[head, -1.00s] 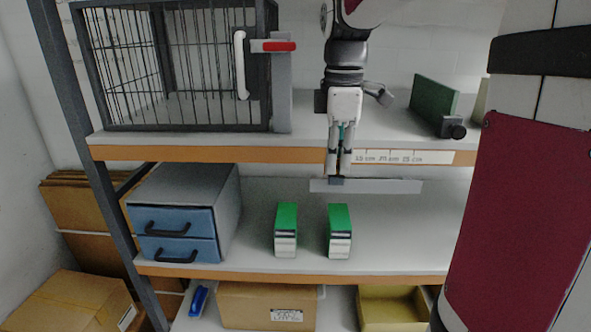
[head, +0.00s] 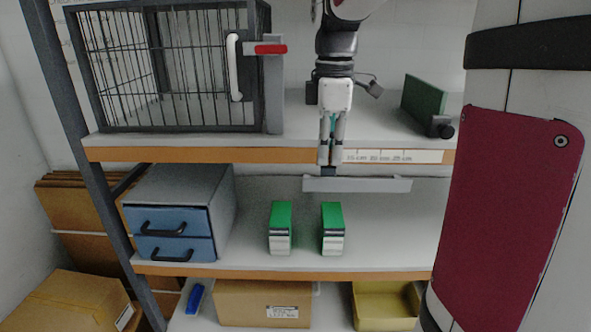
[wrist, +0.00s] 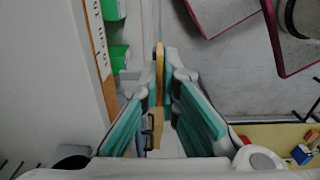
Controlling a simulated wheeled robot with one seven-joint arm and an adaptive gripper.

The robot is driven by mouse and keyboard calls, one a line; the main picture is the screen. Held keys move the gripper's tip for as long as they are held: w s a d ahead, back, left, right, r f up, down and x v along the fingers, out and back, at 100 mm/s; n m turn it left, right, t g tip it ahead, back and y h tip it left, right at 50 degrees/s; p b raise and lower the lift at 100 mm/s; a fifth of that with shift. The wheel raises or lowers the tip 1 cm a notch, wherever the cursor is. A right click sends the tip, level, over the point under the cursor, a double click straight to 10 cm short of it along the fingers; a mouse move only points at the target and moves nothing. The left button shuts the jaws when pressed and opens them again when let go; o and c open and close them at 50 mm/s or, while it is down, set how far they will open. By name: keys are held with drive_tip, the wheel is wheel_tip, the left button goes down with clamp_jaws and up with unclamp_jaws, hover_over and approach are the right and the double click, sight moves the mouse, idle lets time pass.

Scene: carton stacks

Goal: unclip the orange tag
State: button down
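My gripper (head: 327,163) points down in front of the upper shelf's front edge. In the wrist view its fingertips (wrist: 160,76) stand close on both sides of a thin orange-tan strip (wrist: 159,62), which looks like the orange tag seen edge-on. The gripper appears shut on it. In the head view a small dark piece (head: 328,171) shows at the fingertips, just above a long pale grey bar (head: 370,185); no orange shows there. Whether this piece still touches the bar is hard to tell.
A wire cage (head: 170,70) with a red-ended latch (head: 270,49) stands left on the upper shelf. A green panel (head: 423,98) stands to the right. Below are blue drawers (head: 165,222) and two green boxes (head: 281,222) (head: 332,222). The middle shelf's right part is clear.

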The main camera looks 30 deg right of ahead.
drive_tip(key=shift+r+p, duration=0.45)
drive_tip(key=shift+r, duration=0.35)
idle(0.4)
drive_tip(key=shift+r+p, duration=1.6)
drive_tip(key=shift+r, duration=1.65)
